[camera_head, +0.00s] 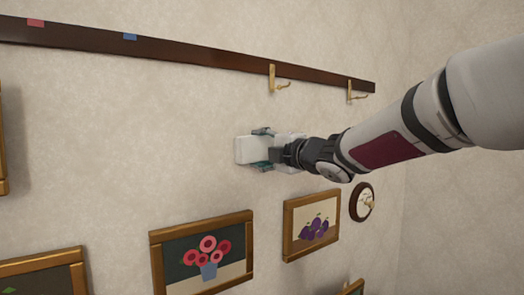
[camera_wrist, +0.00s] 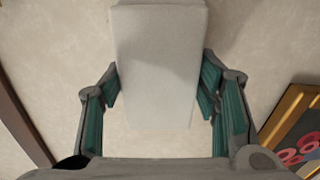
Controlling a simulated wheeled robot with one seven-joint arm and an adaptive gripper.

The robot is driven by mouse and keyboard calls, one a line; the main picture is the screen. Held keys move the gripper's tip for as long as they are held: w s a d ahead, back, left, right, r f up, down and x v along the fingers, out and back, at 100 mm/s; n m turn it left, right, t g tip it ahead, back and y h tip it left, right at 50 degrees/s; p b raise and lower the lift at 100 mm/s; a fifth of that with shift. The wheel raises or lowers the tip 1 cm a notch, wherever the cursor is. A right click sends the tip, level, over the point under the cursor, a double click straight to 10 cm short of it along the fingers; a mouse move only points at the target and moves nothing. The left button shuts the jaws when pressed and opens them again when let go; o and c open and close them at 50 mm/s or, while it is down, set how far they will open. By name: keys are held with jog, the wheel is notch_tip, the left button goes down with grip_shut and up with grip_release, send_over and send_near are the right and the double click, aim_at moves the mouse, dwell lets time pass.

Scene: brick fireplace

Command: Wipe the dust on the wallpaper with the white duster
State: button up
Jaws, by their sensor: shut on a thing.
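The white duster (camera_head: 244,150) is a pale block at the wall in the head view. My gripper (camera_head: 262,149) is shut on it, one finger above and one below. In the wrist view the duster (camera_wrist: 158,75) lies between the teal pads of my gripper (camera_wrist: 160,98) and reaches toward the wall. The cream, mottled wallpaper (camera_head: 180,110) fills the background. The duster is at or very close to the wallpaper; I cannot tell whether it touches. I cannot make out a distinct dust patch; the area behind the duster is hidden.
A dark wooden rail (camera_head: 190,53) with brass hooks (camera_head: 273,80) runs above the duster. Framed pictures of flowers (camera_head: 203,255) and plums (camera_head: 312,225) hang below. A round dark-rimmed piece (camera_head: 362,202) hangs at the right. Bare wall lies left of the duster.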

jog(key=shift+w+a+b, duration=0.3)
jog(key=shift+w+a, duration=0.05)
jog(key=shift+w, duration=0.2)
jog(key=shift+w+d, duration=0.1)
jog(key=shift+d, duration=0.05)
